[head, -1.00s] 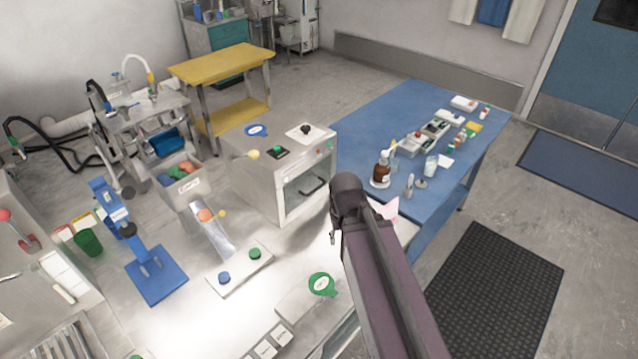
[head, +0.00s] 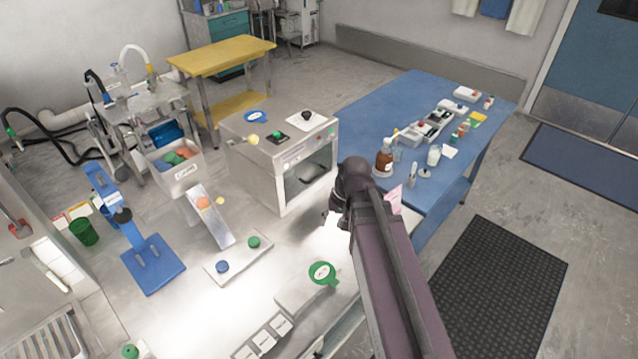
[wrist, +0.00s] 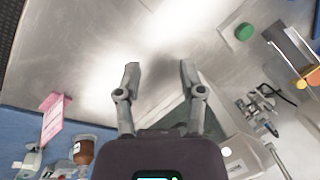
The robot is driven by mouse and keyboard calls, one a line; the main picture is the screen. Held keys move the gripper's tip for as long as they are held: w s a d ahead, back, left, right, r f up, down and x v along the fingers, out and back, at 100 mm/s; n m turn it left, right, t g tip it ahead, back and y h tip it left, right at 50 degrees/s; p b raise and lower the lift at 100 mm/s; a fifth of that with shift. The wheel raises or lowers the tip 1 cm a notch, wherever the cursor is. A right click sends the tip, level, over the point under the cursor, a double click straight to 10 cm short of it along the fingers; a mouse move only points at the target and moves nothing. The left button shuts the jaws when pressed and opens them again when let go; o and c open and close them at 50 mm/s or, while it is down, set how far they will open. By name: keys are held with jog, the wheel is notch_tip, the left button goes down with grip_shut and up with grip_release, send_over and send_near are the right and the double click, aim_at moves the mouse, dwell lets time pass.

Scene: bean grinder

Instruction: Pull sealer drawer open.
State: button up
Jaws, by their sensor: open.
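A boxy, pale metal machine (head: 260,172), which I take to be the sealer, stands on the steel bench in the head view. Its front has a recessed, window-like opening (head: 310,172) with a dark shape low inside. I cannot tell which part is the drawer or how far out it is. In the wrist view, my gripper (wrist: 160,72) is open and empty, its two fingers apart over bare steel. A dark greenish panel, perhaps the machine's front, lies by the right finger. In the head view my arm's end is right of the machine, and my fingers are mostly hidden.
The blue table (head: 400,110) behind my arm carries a brown bottle (head: 384,161) and several small items. A pink card (wrist: 53,115) stands near my gripper. A green-knobbed plate (head: 253,242) and a green-lidded item (head: 322,273) lie on the bench. Bare steel lies below my fingers.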

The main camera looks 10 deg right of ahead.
jog(key=w+d+f+m+t+y+b, duration=0.3)
jog(key=w+f+y+b, duration=0.25)
jog(key=w+b, duration=0.4)
jog(key=m+t+y+b, duration=0.3)
jog(key=t+y+b, duration=0.2)
jog(key=b, duration=0.2)
send_near(318, 175)
jog(key=f+v, duration=0.1)
jog(key=v, duration=0.3)
jog(key=shift+w+r, duration=0.15)
jog(key=shift+w, duration=0.05)
jog(key=shift+a, duration=0.2)
jog(key=b+x, duration=0.2)
jog(key=x, duration=1.1)
jog(key=shift+w+a+b, duration=0.1)
jog(key=shift+a+b, duration=0.2)
jog(key=shift+b, duration=0.1)
grip_shut()
